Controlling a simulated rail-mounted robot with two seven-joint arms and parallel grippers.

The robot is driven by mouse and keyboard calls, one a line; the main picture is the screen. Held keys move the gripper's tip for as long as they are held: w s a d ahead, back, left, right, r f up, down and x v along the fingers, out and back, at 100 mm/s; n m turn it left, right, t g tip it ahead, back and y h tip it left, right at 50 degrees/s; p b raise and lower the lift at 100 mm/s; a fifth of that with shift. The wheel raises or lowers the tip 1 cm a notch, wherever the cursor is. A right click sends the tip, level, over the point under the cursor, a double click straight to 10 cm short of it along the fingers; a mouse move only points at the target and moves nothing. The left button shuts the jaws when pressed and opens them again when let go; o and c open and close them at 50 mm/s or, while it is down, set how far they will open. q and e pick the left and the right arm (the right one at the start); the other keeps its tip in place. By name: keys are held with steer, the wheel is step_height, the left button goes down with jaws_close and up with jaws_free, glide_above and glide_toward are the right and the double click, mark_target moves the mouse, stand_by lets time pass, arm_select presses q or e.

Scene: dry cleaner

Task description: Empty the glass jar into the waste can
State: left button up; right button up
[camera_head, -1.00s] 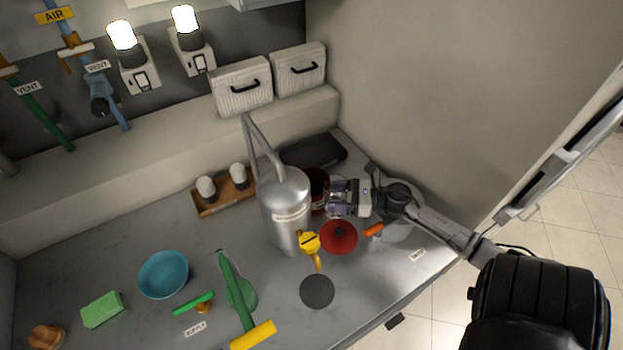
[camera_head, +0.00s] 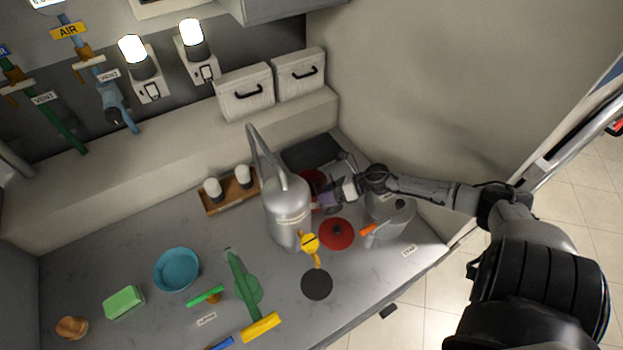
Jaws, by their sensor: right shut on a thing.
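My right gripper (camera_head: 334,197) reaches in from the right, just right of the tall metal can. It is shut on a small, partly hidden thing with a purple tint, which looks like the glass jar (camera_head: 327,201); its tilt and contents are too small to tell. A dark red container (camera_head: 312,182) stands behind the metal can, close to the gripper and partly hidden. A grey round can (camera_head: 392,217) stands to the right, partly under my arm. I cannot tell for sure which of these is the waste can. My left gripper is not in view.
The tall metal can (camera_head: 287,211) with a bent pipe stands close left of my gripper. A red disc (camera_head: 336,234), yellow valve (camera_head: 310,243) and dark disc (camera_head: 317,285) lie in front. A teal bowl (camera_head: 177,270) and green block (camera_head: 124,302) are left; a wall rises behind.

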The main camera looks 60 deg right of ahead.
steer(key=shift+r+m+g+p, duration=0.5)
steer(key=shift+r+g+p, duration=0.15)
steer(key=shift+p, duration=0.35)
steer(key=shift+f+m+g+y+b, duration=0.3)
steer(key=shift+f+m+g, duration=0.2)
steer(key=shift+g, duration=0.15)
steer(key=shift+w+d+r+p, duration=0.1)
steer(key=shift+r+p, duration=0.2)
steer(key=shift+r, duration=0.1)
steer(key=shift+r+m+g, duration=0.1)
steer(key=shift+m+g, duration=0.3)
steer(key=shift+g, duration=0.1)
steer(key=shift+w+b, duration=0.2)
steer(key=shift+b, duration=0.2)
steer(key=shift+w+d+y, duration=0.15)
steer(key=shift+w+y, duration=0.05)
steer(key=shift+y, duration=0.1)
steer(key=shift+f+g+b, duration=0.2)
steer(key=shift+g+b, duration=0.1)
steer(key=shift+b, duration=0.1)
